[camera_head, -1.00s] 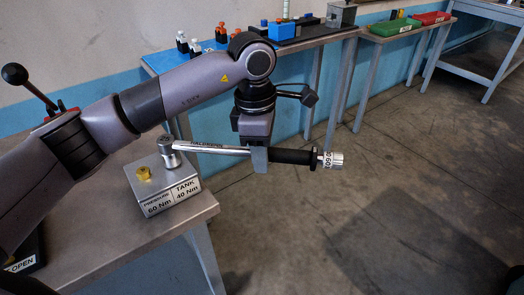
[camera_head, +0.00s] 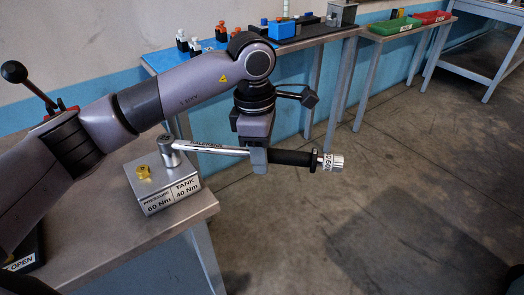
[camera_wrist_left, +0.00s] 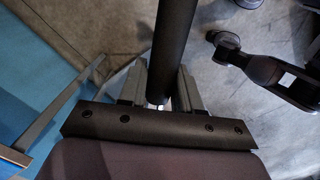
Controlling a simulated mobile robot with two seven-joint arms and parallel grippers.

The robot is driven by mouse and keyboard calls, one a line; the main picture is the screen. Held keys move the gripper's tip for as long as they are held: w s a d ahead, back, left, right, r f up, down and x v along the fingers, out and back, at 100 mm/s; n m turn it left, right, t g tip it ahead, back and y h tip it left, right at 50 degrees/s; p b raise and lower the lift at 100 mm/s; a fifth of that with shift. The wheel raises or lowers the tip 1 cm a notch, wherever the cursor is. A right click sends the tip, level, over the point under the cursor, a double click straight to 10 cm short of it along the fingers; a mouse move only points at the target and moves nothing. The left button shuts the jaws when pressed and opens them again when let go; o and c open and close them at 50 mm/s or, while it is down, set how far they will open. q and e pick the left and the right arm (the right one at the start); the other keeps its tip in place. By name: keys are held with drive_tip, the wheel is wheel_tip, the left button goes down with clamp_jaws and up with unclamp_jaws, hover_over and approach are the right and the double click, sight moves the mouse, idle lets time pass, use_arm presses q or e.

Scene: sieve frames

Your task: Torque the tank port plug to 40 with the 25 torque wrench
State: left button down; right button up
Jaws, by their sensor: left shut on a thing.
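The torque wrench (camera_head: 222,150) lies almost level, with its head (camera_head: 170,151) over the TANK side of a grey metal block (camera_head: 158,208) marked TANK 40 Nm and PRESSURE 60 Nm. The head hides the tank port plug, and I cannot tell if it is fully seated. My left gripper (camera_head: 258,160) is shut on the wrench beside its black handle (camera_head: 291,157). In the left wrist view the dark handle (camera_wrist_left: 174,45) runs between the fingers (camera_wrist_left: 160,88). The silver scale end (camera_head: 332,162) has small figures, too small to read surely. My right gripper is not in view.
A brass plug (camera_head: 143,173) sits on the PRESSURE side. The block stands near the right corner of the metal table (camera_head: 110,235). A blue-topped bench (camera_head: 165,62) and green (camera_head: 395,27) and red (camera_head: 430,18) bins are behind. The floor at right is clear.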

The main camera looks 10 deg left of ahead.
use_arm(q)
drive_tip(key=shift+s+m, duration=0.4)
drive_tip(key=shift+s, duration=0.35)
drive_tip(key=shift+s+m+b, duration=0.3)
drive_tip(key=shift+s+m, duration=0.2)
drive_tip(key=shift+s, duration=0.25)
drive_tip(key=shift+s+a, duration=0.1)
drive_tip(key=shift+s, duration=0.1)
drive_tip(key=shift+s+m, duration=0.5)
drive_tip(key=shift+s, duration=0.1)
drive_tip(key=shift+s+a, duration=0.1)
drive_tip(key=shift+s, duration=0.1)
idle(0.5)
drive_tip(key=shift+w+r+b, duration=0.1)
drive_tip(key=shift+w+b, duration=0.1)
drive_tip(key=shift+b, duration=0.1)
drive_tip(key=shift+w+n, duration=0.3)
drive_tip(key=shift+w, duration=0.2)
